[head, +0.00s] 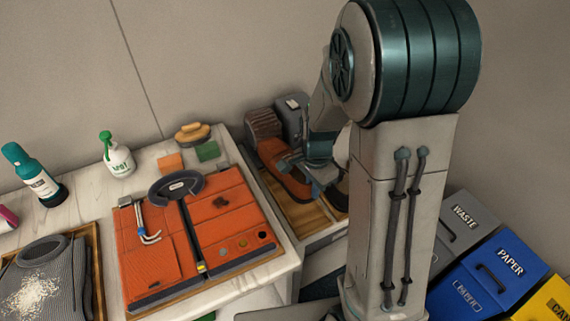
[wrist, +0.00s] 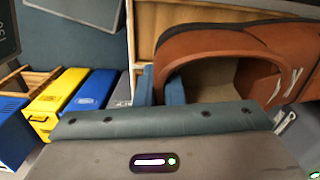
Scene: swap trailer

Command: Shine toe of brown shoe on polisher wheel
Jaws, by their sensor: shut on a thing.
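The brown shoe (head: 272,160) is in the head view at the back of the side surface, its toe toward the polisher. My gripper (head: 314,174) is at its heel end, partly hidden by my arm. In the wrist view, the blue fingers (wrist: 160,88) are shut on the heel rim of the brown shoe (wrist: 215,48), and its hollow opening faces the camera. The polisher (head: 291,117) is a grey body with a ribbed brown wheel (head: 263,124). The toe is close before the wheel; I cannot tell whether they touch.
A wooden tray (head: 293,211) lies below the shoe. A dark object, perhaps another shoe, is half hidden behind my arm. Waste (head: 468,222) and paper (head: 505,267) bins stand at right.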

